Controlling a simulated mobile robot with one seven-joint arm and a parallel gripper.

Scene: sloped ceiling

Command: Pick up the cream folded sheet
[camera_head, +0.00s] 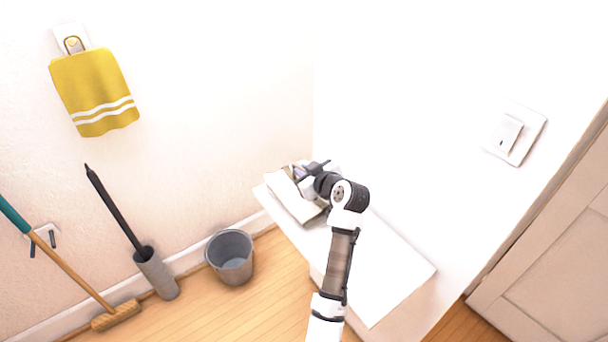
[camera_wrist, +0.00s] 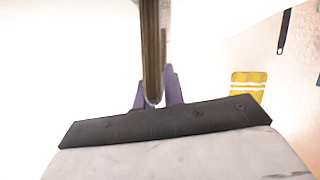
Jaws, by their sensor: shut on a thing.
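The cream folded sheet (camera_head: 291,198) shows in the head view as a pale flat slab, tilted, at the far left end of a white surface. My gripper (camera_head: 299,173) is at its back edge, with its purple fingers partly hidden by my wrist. In the wrist view the sheet (camera_wrist: 151,50) is seen edge-on as a narrow brownish strip between the purple fingertips of my gripper (camera_wrist: 157,95). My gripper is shut on it. I cannot tell whether the sheet still touches the surface below.
The white surface (camera_head: 390,275) is bare on its near right part. A grey bucket (camera_head: 230,258), a broom (camera_head: 118,314) and a grey holder (camera_head: 155,275) with a dark handle stand left on the floor. A yellow towel (camera_head: 92,85) hangs on the wall. A door (camera_head: 560,260) is right.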

